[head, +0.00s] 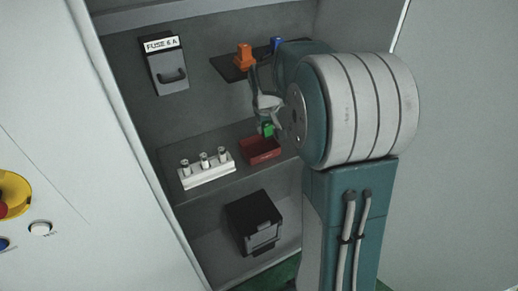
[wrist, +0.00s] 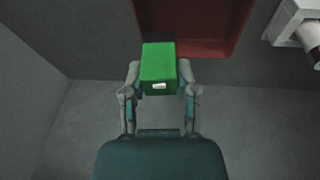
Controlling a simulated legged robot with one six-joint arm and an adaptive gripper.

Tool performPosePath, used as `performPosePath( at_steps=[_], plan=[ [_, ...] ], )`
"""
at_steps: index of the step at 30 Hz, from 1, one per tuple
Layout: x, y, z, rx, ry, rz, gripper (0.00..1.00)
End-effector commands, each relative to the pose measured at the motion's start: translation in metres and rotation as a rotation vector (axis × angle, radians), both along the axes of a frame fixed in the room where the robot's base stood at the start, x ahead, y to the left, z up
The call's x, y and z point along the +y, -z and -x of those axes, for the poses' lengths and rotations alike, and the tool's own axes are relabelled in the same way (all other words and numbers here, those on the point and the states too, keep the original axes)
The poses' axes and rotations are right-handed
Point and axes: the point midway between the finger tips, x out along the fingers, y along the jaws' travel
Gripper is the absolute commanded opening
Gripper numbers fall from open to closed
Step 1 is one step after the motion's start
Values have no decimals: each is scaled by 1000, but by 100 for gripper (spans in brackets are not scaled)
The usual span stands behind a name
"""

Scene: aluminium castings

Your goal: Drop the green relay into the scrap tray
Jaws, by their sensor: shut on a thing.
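The green relay (wrist: 160,64) is a small green block held between the two fingers of my gripper (wrist: 159,84) in the wrist view. In the head view the relay (head: 267,130) shows just above the scrap tray's rear right part, with my arm partly hiding the gripper. The scrap tray (head: 262,154) is a dark red open box on the middle shelf. In the wrist view the tray (wrist: 215,48) lies beyond the relay, and the relay overlaps its near edge. The visible part of the tray's inside is empty.
A white fuse block (head: 207,174) with several fuses stands left of the tray. Orange (head: 243,57) and blue (head: 277,43) relays sit on a dark upper ledge (head: 229,68). A black box (head: 254,222) is below. A box labelled FUSE 6 A (head: 168,72) hangs on the back wall.

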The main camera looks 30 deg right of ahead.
Motion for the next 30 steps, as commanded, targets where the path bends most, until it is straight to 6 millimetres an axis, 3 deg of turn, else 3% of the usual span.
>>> performPosePath(
  at_steps=[9, 19, 20, 22, 23, 30],
  plan=[
    [3, 30, 0, -1, -2, 2, 0],
    [1, 34, 0, -1, -1, 1, 0],
    [2, 34, 0, -1, -1, 1, 43],
    [2, 34, 0, -1, -1, 2, 74],
    [2, 34, 0, -1, -1, 2, 79],
    [2, 34, 0, -1, -2, 2, 79]
  ],
)
